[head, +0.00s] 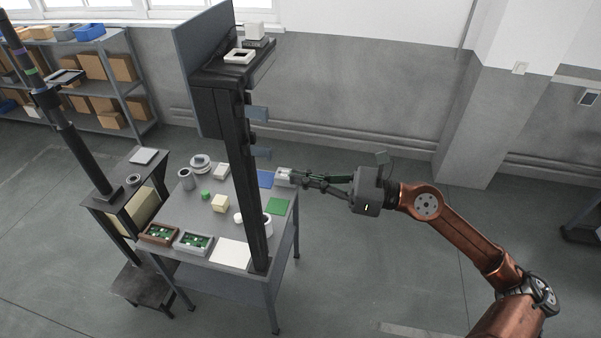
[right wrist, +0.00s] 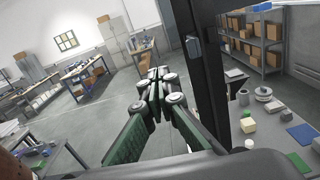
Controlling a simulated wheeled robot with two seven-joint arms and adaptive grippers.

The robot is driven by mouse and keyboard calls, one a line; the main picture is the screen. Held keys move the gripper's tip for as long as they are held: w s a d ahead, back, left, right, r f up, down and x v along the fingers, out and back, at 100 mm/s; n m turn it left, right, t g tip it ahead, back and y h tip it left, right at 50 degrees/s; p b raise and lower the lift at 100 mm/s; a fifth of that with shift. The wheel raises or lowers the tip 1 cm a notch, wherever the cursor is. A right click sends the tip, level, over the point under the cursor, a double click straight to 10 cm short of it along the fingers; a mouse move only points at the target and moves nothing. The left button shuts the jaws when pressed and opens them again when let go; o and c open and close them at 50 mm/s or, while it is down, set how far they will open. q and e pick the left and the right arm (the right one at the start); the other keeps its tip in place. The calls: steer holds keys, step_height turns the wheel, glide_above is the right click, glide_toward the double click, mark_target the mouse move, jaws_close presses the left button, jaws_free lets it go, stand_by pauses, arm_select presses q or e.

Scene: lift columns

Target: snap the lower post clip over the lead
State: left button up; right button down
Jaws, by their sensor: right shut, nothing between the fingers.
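The dark upright post (head: 245,170) stands at the table's edge; it also shows in the right wrist view (right wrist: 209,80). One grey clip shows on the post in the right wrist view (right wrist: 193,48). I cannot make out the lead. My right gripper (head: 297,178) is shut and empty, right of the post and slightly below the lower clip in the picture. Its fingertips (right wrist: 155,76) are together, apart from the post. My left gripper is out of view.
The grey table (head: 190,212) holds two trays of green parts (head: 158,234), a blue mat (head: 265,179), a green mat (head: 277,206) and small blocks. A dark stand (head: 125,190) is at left, and shelves with boxes (head: 105,67) are behind.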

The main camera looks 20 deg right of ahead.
mark_target(270, 152)
steer(key=p+x, duration=0.5)
steer(key=x, duration=0.4)
steer(key=shift+w+n, duration=0.4)
steer(key=shift+w, duration=0.05)
steer(key=shift+w+d+b, duration=0.55)
steer(key=shift+w+b, duration=0.2)
steer(key=shift+w, duration=0.05)
steer(key=shift+w+d+b, duration=0.5)
steer(key=shift+w+b, duration=0.25)
steer(key=shift+w, duration=0.05)
steer(key=shift+w+d+b, duration=0.55)
steer(key=shift+w+b, duration=0.2)
steer(key=shift+w, duration=0.1)
steer(key=shift+b+v, duration=1.6)
steer(key=shift+v, duration=0.7)
steer(key=shift+w+r, duration=0.1)
